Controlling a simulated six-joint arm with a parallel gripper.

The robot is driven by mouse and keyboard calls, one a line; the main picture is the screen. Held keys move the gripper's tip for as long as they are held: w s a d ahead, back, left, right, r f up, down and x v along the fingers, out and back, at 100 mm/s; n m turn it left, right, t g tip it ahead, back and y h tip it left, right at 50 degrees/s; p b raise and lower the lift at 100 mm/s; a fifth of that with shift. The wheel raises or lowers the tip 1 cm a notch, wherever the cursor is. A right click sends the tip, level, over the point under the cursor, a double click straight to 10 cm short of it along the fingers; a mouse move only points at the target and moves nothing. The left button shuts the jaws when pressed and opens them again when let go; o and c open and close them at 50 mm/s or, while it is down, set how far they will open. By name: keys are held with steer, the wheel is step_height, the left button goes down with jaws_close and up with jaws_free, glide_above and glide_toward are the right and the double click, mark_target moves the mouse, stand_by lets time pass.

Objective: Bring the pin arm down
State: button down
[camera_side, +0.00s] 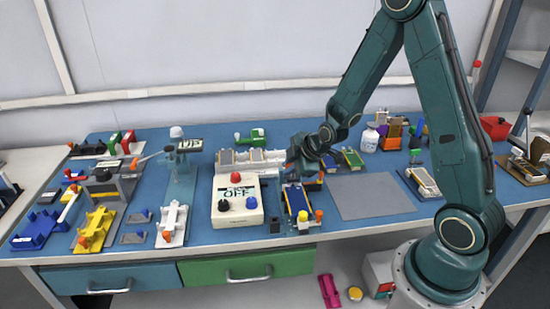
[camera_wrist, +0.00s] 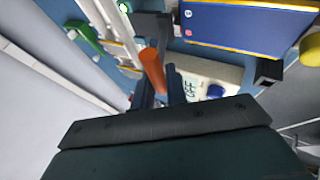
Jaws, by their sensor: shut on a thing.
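In the wrist view an orange handle (camera_wrist: 152,70), which looks like the pin arm's grip, sits between the dark fingers of my gripper (camera_wrist: 161,88). The gripper is shut on it. In the side view my gripper (camera_side: 291,168) is at the back end of a fixture holding a blue pouch cell (camera_side: 297,200). The blue cell also shows at the top of the wrist view (camera_wrist: 250,25). The rest of the pin arm is hidden by my gripper and wrist, so its angle cannot be told.
A cream control box (camera_side: 237,203) with a display reading OFF stands just left of the fixture. A grey mat (camera_side: 370,196) lies clear to the right. A pale rack (camera_side: 250,160) and a green item (camera_side: 250,138) are behind. Several other fixtures fill the table's left side.

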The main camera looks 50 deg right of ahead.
steer(key=shift+s+a+f, duration=0.15)
steer(key=shift+s+f, duration=0.05)
steer(key=c, duration=1.4)
jaws_free()
steer(key=shift+w, duration=0.1)
steer(key=shift+r, duration=0.15)
steer(key=shift+v, duration=1)
steer(key=d+v, duration=0.1)
steer(key=v, duration=1)
steer(key=shift+s+a+r, duration=0.2)
steer(key=shift+a+r, duration=0.05)
steer(key=shift+a, duration=0.25)
